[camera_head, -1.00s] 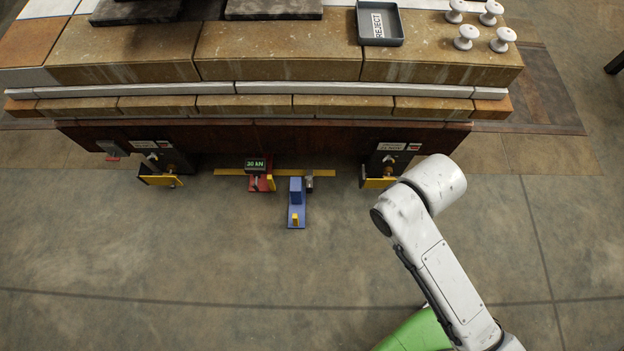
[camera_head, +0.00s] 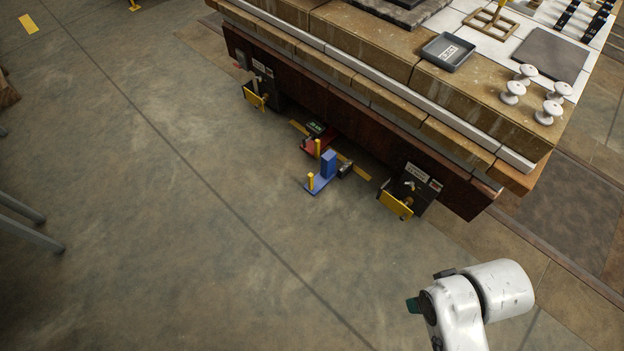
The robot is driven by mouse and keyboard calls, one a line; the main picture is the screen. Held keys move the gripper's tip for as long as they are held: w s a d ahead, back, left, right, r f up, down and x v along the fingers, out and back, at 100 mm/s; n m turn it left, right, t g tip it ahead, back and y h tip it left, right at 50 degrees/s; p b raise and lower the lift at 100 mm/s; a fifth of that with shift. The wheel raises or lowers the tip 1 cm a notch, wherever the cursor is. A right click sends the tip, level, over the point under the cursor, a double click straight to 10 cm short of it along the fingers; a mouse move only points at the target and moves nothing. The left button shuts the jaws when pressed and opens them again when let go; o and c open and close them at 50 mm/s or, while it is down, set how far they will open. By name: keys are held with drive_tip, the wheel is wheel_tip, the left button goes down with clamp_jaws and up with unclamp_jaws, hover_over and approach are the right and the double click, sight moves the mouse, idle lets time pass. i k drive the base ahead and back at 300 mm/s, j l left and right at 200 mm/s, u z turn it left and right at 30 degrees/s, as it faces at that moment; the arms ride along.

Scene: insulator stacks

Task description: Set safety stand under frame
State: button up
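A blue stand (camera_head: 328,165) with an upright block, a flat base and a yellow post stands on the floor just in front of the frame. The frame is a long dark reddish-brown beam (camera_head: 452,190) under the brick-topped stack. A red jack-like unit (camera_head: 316,145) with a small green display sits beside the stand, partly under the frame edge. Whether the stand's block reaches beneath the frame cannot be told. My white arm shows at the lower right, well apart from the stand. My gripper is out of view.
Black supports with yellow plates stand at the frame's left (camera_head: 255,95) and right (camera_head: 396,205). A yellow floor strip (camera_head: 362,173) runs by the stand. A grey reject tray (camera_head: 447,52) and white insulators (camera_head: 513,91) lie on top. The floor at left and front is open.

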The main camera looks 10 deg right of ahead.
sight(329, 170)
drive_tip(key=k+l+u, duration=0.1)
drive_tip(key=i+j+z, duration=0.2)
drive_tip(key=i, duration=0.35)
drive_tip(key=i+j+z, duration=0.15)
drive_tip(key=i, duration=0.35)
drive_tip(key=i+j+z, duration=0.2)
drive_tip(key=i, duration=0.35)
drive_tip(key=i+j+z, duration=0.2)
drive_tip(key=i, duration=0.25)
drive_tip(key=j, duration=0.1)
